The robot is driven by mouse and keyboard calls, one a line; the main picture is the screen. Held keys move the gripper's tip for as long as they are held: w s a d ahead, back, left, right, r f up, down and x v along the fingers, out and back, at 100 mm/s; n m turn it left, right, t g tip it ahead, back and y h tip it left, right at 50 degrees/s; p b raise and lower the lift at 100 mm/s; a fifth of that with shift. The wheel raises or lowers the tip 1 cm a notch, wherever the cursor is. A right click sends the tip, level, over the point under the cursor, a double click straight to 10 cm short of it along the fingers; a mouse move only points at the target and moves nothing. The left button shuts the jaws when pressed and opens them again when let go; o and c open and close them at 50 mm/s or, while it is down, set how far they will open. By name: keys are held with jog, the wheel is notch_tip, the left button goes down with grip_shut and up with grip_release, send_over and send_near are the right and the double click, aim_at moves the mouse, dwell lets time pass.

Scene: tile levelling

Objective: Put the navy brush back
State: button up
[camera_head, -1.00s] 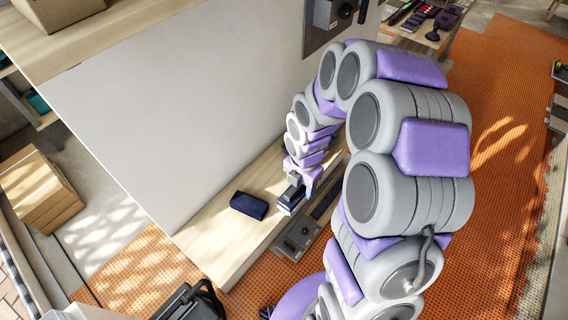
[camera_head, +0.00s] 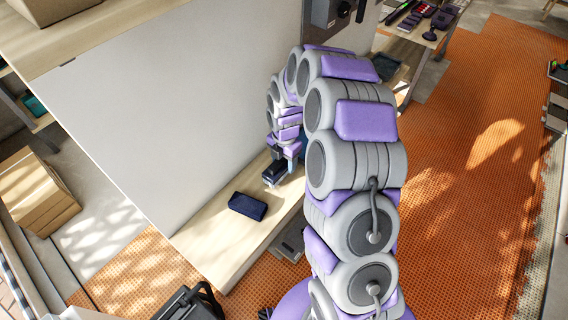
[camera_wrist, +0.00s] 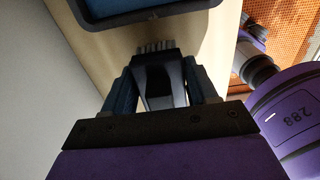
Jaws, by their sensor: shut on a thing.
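The navy brush (camera_wrist: 156,62) is between the two fingers of my gripper (camera_wrist: 163,84) in the wrist view, with its pale bristles pointing away from the gripper. In the head view my gripper (camera_head: 281,160) is low over the wooden bench (camera_head: 208,238), and the dark brush (camera_head: 271,177) shows at its tip. I cannot tell whether the bristles touch the bench. A navy block (camera_head: 247,206) lies on the bench just in front of the brush, apart from it.
A dark-edged blue thing (camera_wrist: 150,12) fills the top of the wrist view, close beyond the bristles. A white wall panel (camera_head: 190,110) stands behind the bench. A grey box (camera_head: 289,243) sits at the bench's front edge. Orange matting (camera_head: 460,200) lies open at right.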

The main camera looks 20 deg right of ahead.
jog(key=shift+f, duration=0.85)
jog(key=o, duration=1)
jog(key=shift+r, duration=0.1)
